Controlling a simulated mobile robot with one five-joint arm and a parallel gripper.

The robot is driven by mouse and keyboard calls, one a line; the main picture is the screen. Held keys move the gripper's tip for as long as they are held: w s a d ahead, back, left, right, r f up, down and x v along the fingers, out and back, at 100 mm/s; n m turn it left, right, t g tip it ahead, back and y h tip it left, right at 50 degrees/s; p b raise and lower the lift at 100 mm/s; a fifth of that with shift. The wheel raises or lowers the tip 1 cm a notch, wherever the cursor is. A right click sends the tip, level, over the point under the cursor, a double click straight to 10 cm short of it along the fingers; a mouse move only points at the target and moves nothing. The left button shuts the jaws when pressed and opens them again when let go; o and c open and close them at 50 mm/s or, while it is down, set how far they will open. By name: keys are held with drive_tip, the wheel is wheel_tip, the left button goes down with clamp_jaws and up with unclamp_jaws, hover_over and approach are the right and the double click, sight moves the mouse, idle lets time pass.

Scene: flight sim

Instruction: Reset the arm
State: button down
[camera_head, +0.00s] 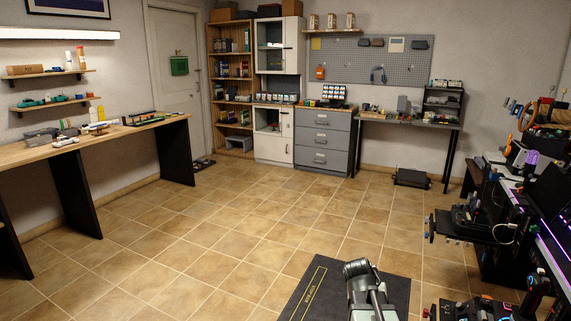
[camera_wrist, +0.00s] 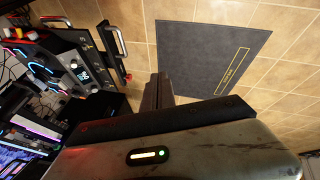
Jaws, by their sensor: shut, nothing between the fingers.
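My arm (camera_head: 366,291) shows at the bottom of the head view, above a dark mat (camera_head: 309,286) with a yellow-lined label strip. In the wrist view my gripper (camera_wrist: 158,88) points away from the camera, its fingers together with nothing between them. The same mat (camera_wrist: 200,45) lies on the floor beyond the fingertips, apart from them. A pale, worn part of my own arm with a small lit strip fills the bottom of the wrist view. The fingertips cannot be made out clearly in the head view.
At the right stands a cluttered sim desk (camera_head: 545,225) with control gear; similar dark gear (camera_wrist: 80,65) is close left of my gripper. A wooden workbench (camera_head: 85,146) lines the left wall. Grey drawers (camera_head: 322,138) and a pegboard table (camera_head: 408,121) stand behind. The middle tiled floor (camera_head: 225,235) is clear.

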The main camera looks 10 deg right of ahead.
drive_tip(key=s+a+f+n+g+y+b, duration=0.1)
drive_tip(key=s+a+f+n+y, duration=0.15)
drive_tip(key=a, duration=0.75)
drive_tip(key=s+a+f+n+g+y+b, duration=0.15)
drive_tip(key=s+a+f, duration=0.25)
drive_tip(key=a, duration=0.6)
wheel_tip(320, 180, up, 25)
drive_tip(key=p, duration=2.5)
drive_tip(key=shift+a+r+y, duration=0.15)
drive_tip(key=shift+a+y, duration=0.1)
drive_tip(key=shift+y, duration=0.15)
drive_tip(key=shift+s, duration=0.1)
